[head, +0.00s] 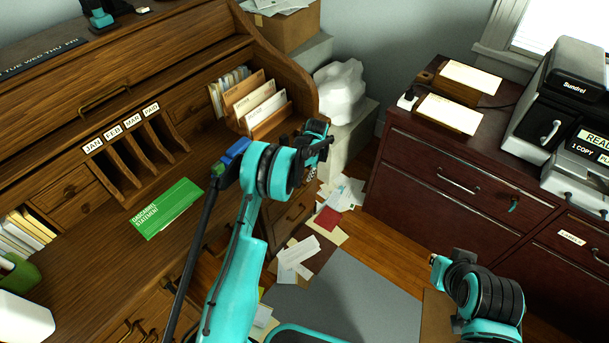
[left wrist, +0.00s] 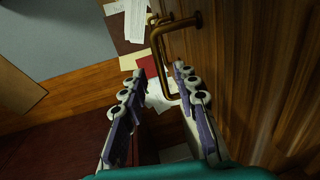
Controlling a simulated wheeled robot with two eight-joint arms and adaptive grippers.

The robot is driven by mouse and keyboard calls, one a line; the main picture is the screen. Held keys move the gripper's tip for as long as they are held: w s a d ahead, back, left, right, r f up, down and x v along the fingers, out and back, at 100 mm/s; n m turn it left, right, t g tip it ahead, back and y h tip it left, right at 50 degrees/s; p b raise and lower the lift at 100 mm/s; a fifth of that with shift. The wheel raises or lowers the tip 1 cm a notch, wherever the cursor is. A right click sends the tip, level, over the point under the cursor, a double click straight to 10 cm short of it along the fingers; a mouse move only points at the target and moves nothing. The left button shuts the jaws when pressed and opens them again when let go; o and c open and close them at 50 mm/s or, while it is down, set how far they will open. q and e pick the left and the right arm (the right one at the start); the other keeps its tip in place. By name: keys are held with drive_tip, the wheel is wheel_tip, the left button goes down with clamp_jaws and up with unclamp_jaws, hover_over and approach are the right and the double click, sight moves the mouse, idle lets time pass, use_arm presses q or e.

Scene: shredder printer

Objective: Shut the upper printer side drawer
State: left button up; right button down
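The wooden roll-top desk (head: 110,230) has a pedestal drawer (head: 292,216) with a dark curved handle on the side nearer the printer. My left gripper (head: 320,140) is above this pedestal and hides part of it, so I cannot tell how far the upper drawer stands out. A bronze handle (left wrist: 168,82) on a wooden front (left wrist: 235,65) lies beyond the fingertips; contact is unclear. My right gripper (head: 440,264) is at lower right, its fingers not clear.
The printer (head: 575,110) stands on a dark red cabinet (head: 415,185) at the right, whose upper drawer looks flush. Papers (head: 297,255) lie scattered on the floor between desk and cabinet. A letter rack (head: 262,110) stands on the desk near my left gripper.

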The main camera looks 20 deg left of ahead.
use_arm(q)
wheel_tip(320, 180, up, 10)
drive_tip(key=d, duration=0.1)
drive_tip(key=shift+s+d, duration=0.35)
drive_tip(key=s+d+r+n+t, duration=0.2)
drive_tip(key=s+r+t, duration=0.1)
drive_tip(key=s+r, duration=1.3)
drive_tip(key=s+d+r+n+t+h, duration=0.1)
drive_tip(key=s+d+n+t, duration=0.1)
drive_tip(key=s, duration=1.8)
drive_tip(key=shift+d+r+t+h, duration=0.25)
drive_tip(key=shift+t+h, duration=0.15)
drive_tip(key=shift+t, duration=0.3)
